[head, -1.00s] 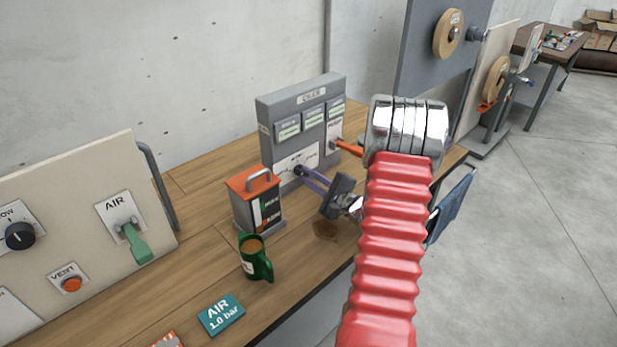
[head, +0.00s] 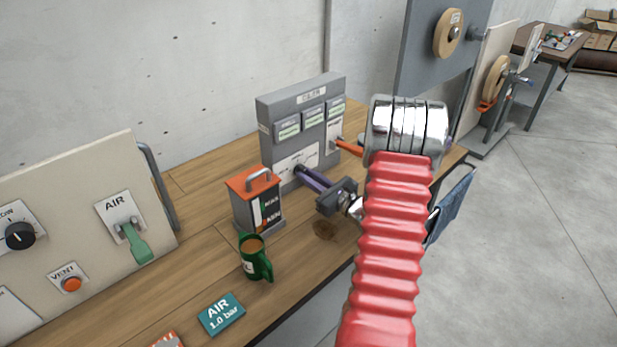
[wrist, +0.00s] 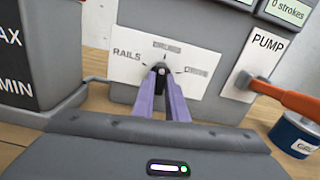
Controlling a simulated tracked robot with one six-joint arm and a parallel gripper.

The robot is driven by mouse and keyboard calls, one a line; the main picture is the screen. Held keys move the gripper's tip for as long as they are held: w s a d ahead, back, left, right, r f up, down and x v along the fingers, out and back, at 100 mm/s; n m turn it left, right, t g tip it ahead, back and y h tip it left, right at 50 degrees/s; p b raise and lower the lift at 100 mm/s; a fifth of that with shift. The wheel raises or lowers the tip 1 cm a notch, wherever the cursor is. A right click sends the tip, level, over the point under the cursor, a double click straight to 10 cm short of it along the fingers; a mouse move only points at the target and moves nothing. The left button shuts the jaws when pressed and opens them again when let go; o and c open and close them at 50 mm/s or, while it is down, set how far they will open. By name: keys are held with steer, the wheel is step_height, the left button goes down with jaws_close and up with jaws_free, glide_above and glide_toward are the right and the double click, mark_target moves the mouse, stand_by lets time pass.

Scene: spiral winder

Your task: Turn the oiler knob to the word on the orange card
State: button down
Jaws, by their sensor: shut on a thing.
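The oiler is a grey box (head: 263,118) at the back of the bench, with a white label plate low on its front. In the wrist view the plate (wrist: 205,80) reads RAILS at the left, with blurred words at the top and right. The small dark oiler knob (wrist: 160,68) is at the plate's middle, mostly hidden by my fingertips. My gripper (head: 302,172) has purple fingers shut on the knob; the fingers (wrist: 160,76) also show in the wrist view. The knob's pointing direction cannot be told. An orange-and-white edged card (head: 166,341) is cut off at the bottom, its word unseen.
An orange pump lever (head: 348,148) is right of the knob, near a blue can (wrist: 294,136). An orange-topped oil tank (head: 256,203) stands close left. A green mug (head: 254,258) and a teal AIR card (head: 221,314) are nearer the front.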

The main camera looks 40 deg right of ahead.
steer(key=shift+s+a+f+m, duration=0.1)
steer(key=shift+f+m, duration=0.2)
steer(key=shift+m, duration=0.2)
steer(key=c, duration=2.2)
jaws_free()
steer(key=o, duration=0.4)
steer(key=shift+r, duration=0.2)
steer(key=shift+o, duration=0.2)
steer(key=s, duration=1.3)
steer(key=shift+s+d, duration=0.25)
steer(key=shift+s, duration=0.1)
